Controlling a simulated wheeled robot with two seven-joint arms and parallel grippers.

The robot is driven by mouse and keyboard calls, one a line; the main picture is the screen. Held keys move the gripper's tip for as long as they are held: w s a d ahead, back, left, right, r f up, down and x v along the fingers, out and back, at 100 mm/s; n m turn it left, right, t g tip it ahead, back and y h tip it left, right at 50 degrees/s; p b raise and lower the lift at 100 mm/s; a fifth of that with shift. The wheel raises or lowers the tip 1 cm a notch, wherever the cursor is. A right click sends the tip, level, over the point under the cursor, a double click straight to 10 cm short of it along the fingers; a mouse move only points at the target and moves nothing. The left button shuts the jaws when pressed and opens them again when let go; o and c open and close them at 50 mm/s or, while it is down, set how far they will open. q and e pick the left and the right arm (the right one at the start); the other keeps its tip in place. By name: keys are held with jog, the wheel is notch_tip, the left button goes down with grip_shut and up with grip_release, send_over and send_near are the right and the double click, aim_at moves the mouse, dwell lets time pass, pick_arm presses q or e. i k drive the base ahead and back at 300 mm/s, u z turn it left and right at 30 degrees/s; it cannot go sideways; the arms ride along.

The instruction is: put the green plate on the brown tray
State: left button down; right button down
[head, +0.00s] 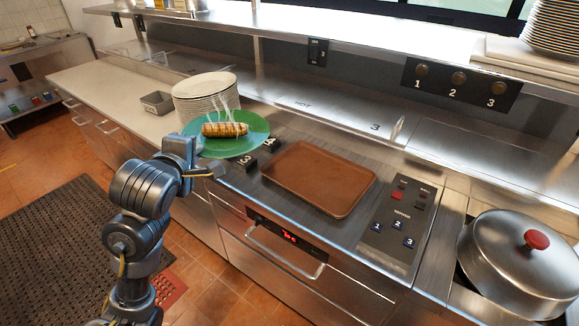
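The green plate (256,140) is left of centre in the head view, with a steaming, browned piece of food (224,129) lying on it. My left gripper (197,150) is at the plate's near left rim and appears shut on it. The plate seems held up above the counter, in front of a stack of white plates, roughly level. The brown tray (345,207) lies flat and empty on the steel counter, to the right of the plate. My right gripper is not in view.
The white plate stack (203,88) stands just behind the green plate. A small grey container (156,103) is further left. A control panel (402,213) and a lidded pot (522,262) are right of the tray. A steel shelf (360,45) runs above the counter's back.

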aim_at(313, 165)
jog(key=i, duration=0.9)
jog(key=z, duration=0.4)
